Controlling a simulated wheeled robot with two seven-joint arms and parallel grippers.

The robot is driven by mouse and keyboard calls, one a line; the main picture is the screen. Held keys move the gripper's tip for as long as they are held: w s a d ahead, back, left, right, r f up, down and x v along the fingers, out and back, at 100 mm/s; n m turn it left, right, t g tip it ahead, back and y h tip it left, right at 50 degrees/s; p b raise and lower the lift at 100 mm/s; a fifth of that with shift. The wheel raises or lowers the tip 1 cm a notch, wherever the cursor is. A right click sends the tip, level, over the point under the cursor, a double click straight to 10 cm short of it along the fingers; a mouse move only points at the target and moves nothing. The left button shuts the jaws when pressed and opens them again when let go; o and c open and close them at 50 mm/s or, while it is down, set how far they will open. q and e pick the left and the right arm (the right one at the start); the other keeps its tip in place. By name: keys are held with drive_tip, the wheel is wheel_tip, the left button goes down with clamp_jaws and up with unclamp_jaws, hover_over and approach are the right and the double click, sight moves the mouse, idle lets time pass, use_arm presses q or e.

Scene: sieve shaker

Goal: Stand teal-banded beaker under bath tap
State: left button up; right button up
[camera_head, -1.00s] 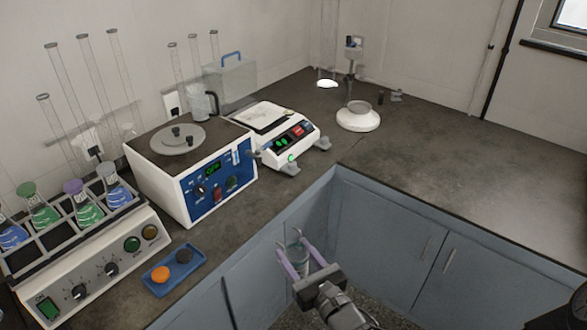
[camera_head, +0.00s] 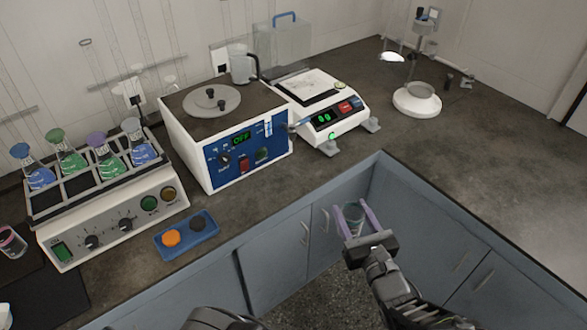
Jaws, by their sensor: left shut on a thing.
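The bath (camera_head: 226,142) is a white box with a blue front panel, a display reading OFF and a round lid on top. Its small tap (camera_head: 299,125) sticks out at the right side, towards the balance.
A balance (camera_head: 322,112) stands close right of the bath. A flask shaker (camera_head: 112,207) stands left, with a blue tray (camera_head: 186,234) holding an orange and a dark item. A pink-banded beaker (camera_head: 11,242) is at the far left. The worktop (camera_head: 300,185) before the bath is clear.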

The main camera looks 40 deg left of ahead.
drive_tip(key=o, duration=0.6)
drive_tip(key=f+b, duration=0.4)
drive_tip(key=shift+w+a+f+b, duration=0.1)
drive_tip(key=shift+w+f+b, duration=0.15)
drive_tip(key=shift+b, duration=0.05)
drive_tip(key=o, duration=0.4)
wheel_tip(320, 180, down, 3)
drive_tip(key=b, duration=0.3)
drive_tip(key=shift+w+a, duration=0.1)
drive_tip(key=shift+w, duration=0.05)
drive_tip(key=shift+c, duration=0.2)
use_arm(q)
drive_tip(key=w+a+f, duration=0.2)
drive_tip(key=a+f, duration=0.1)
drive_tip(key=a, duration=0.4)
drive_tip(key=w+a+f, duration=0.3)
drive_tip(key=a, duration=0.5)
drive_tip(key=shift+f, duration=0.3)
